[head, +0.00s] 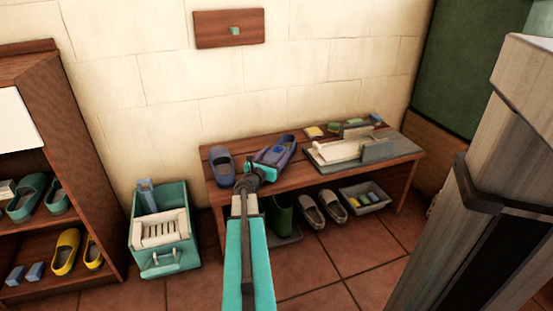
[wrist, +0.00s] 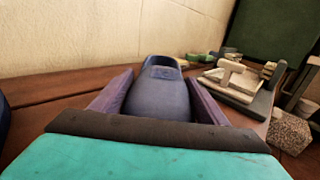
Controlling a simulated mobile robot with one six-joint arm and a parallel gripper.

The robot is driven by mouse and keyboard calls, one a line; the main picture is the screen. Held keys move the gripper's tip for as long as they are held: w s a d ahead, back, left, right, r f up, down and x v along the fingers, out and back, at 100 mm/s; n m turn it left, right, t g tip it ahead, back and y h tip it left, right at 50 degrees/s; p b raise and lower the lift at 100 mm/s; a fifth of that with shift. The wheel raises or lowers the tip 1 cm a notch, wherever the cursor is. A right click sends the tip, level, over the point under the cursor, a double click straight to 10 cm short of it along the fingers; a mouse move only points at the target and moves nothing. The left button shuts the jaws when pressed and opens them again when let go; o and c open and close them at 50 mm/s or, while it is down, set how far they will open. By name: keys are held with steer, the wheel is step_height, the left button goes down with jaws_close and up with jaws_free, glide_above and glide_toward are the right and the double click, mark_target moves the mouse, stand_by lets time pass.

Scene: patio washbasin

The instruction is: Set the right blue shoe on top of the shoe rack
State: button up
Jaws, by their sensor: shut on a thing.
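A dark blue shoe (head: 277,150) is between the jaws of my gripper (wrist: 161,78), at the top of the low wooden bench (head: 312,180). My gripper is shut on this shoe, a purple finger on each side; the shoe (wrist: 161,102) points away from the wrist camera. I cannot tell whether its sole touches the bench top. The other blue shoe (head: 220,166) stands to its left on the bench, apart from it. Shoes also sit in a tall wooden shelf unit (head: 85,165) at the left; I cannot tell which piece is named the shoe rack.
A grey tray with a cream block (head: 340,150) and sponges (head: 314,131) lie right of the held shoe. Under the bench are a green boot (head: 281,214), grey shoes (head: 322,208) and a bin (head: 365,197). A teal crate (head: 163,256) stands left of the bench.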

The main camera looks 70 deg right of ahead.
step_height(320, 180, up, 28)
steer(key=p, duration=1.1)
steer(key=shift+p, duration=0.3)
steer(key=shift+c, duration=0.2)
steer(key=shift+s, duration=0.1)
